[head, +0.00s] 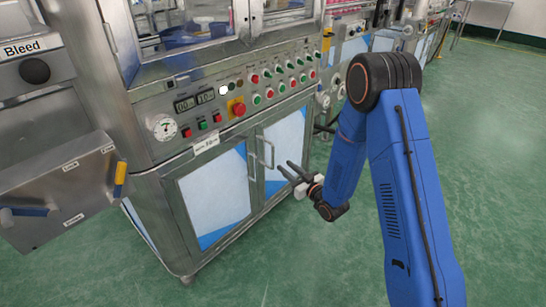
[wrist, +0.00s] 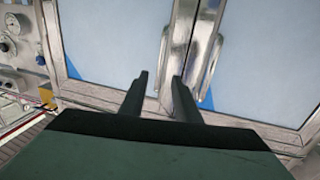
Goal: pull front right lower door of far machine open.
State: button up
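The steel machine in the middle of the head view has two lower front doors with blue and white panels. The right lower door (head: 285,143) is shut, flush with the left one (head: 213,196). Its upright bar handle (head: 269,152) stands beside the left door's handle (head: 252,160). My gripper (head: 284,169) is just in front of the right door, near the handles, with its fingers apart and empty. In the wrist view my fingers (wrist: 160,85) point at the door seam, with one bar handle (wrist: 210,68) right of them. I cannot tell whether they touch.
A control panel (head: 240,95) with buttons and a gauge runs above the doors. A steel unit marked Bleed (head: 30,60) stands at the left, with a box (head: 65,185) jutting out. Another machine stands behind at the right. The green floor (head: 300,255) before the doors is clear.

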send_over(273, 167)
jog(key=shift+w+a, duration=0.1)
jog(key=shift+w, duration=0.25)
grip_shut()
